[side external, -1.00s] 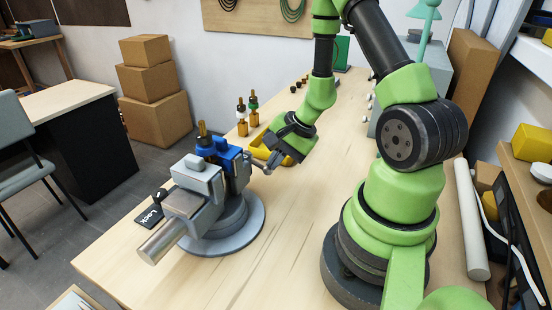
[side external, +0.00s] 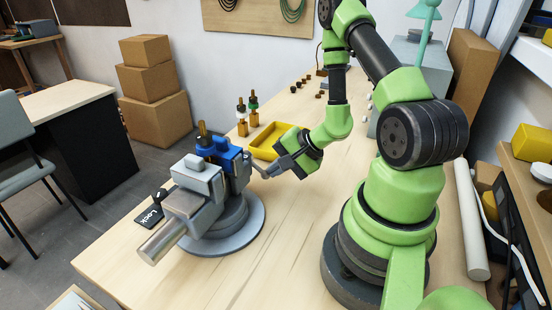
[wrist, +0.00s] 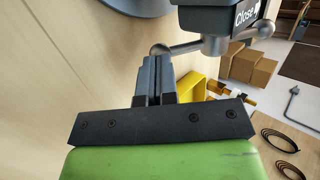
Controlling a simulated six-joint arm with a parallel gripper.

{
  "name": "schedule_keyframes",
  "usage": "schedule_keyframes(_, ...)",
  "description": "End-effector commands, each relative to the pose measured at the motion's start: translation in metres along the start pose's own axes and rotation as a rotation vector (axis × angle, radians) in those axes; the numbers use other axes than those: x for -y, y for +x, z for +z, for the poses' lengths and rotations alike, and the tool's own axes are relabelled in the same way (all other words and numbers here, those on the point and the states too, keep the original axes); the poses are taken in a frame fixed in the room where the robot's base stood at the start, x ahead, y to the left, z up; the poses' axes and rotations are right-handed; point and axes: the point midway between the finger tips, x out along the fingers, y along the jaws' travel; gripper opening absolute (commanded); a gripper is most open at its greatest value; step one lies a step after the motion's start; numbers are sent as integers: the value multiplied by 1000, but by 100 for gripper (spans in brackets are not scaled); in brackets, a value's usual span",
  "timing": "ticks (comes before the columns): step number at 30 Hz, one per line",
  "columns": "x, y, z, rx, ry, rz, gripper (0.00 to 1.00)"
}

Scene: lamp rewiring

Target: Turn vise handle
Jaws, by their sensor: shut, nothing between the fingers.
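The grey vise (side external: 205,195) stands on a round base on the bench, with a blue part (side external: 225,152) at its jaws. Its metal handle (wrist: 190,46) shows in the wrist view as a bar with a ball end, running left from a round hub (wrist: 215,45) under a block marked "Close". My gripper (side external: 267,174) is to the right of the vise in the side view, with its fingers pointing left at the handle. In the wrist view my gripper's fingers (wrist: 154,62) are together and empty, with their tips at the ball end. I cannot tell whether they touch it.
A yellow tray (side external: 264,153) lies just behind my gripper. Brass lamp parts (side external: 242,122) stand beyond it. A black "Lock" label (side external: 150,213) lies left of the vise. The bench (side external: 290,225) in front of my gripper is clear.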

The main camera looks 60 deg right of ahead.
Motion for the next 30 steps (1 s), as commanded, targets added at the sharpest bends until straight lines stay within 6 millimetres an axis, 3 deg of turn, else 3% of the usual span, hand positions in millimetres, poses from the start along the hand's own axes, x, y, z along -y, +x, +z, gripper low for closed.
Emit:
schedule_keyframes(9, -12, 18, -3, 4, -48, -264, 0)
schedule_keyframes(30, -16, 36, -7, 3, -53, -256, 0)
